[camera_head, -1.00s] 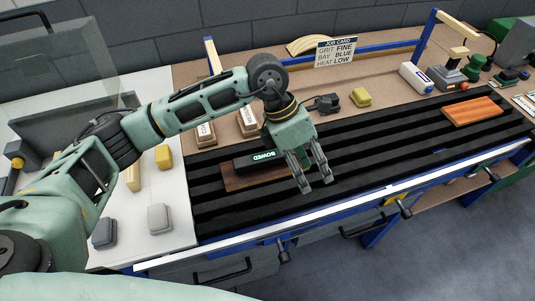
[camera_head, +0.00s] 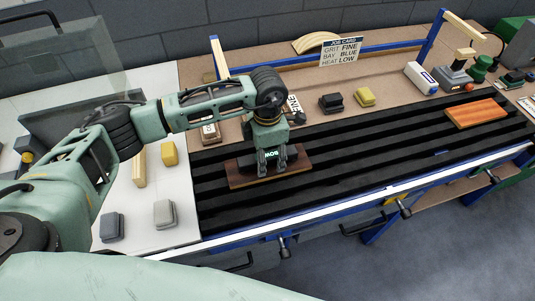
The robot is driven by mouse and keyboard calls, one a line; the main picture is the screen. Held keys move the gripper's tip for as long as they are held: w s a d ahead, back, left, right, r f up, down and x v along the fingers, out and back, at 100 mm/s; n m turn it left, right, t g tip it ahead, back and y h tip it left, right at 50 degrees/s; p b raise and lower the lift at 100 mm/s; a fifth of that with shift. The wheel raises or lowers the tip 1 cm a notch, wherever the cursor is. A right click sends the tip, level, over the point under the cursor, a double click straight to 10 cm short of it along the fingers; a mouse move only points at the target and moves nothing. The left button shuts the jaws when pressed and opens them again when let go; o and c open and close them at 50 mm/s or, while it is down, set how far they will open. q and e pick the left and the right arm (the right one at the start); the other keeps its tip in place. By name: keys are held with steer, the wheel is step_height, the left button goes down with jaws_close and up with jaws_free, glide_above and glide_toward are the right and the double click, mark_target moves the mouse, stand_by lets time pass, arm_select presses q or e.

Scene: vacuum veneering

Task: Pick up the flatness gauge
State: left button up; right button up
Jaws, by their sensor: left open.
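The flatness gauge (camera_head: 246,162) is a dark bar with a lit display, partly readable as "BOW". It lies on a dark brown wood panel (camera_head: 238,182) on the black slatted bed. My left gripper (camera_head: 272,169) is right over the gauge, pointing down, with its two fingers apart at the gauge's near side. The gripper hides part of the gauge and its lettering. I cannot tell whether the fingers touch it. My right gripper is not in view.
An orange-brown wood panel (camera_head: 476,113) lies at the bed's right end. Behind the bed stand a black block (camera_head: 331,103), a yellow block (camera_head: 365,96) and a job card (camera_head: 340,51). Several blocks are on the white surface (camera_head: 140,222) at left. The bed's middle is clear.

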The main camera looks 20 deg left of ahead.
arm_select(q)
steer(key=shift+c, duration=0.5)
jaws_close()
steer(key=shift+w+r, duration=0.1)
steer(key=shift+r, duration=0.05)
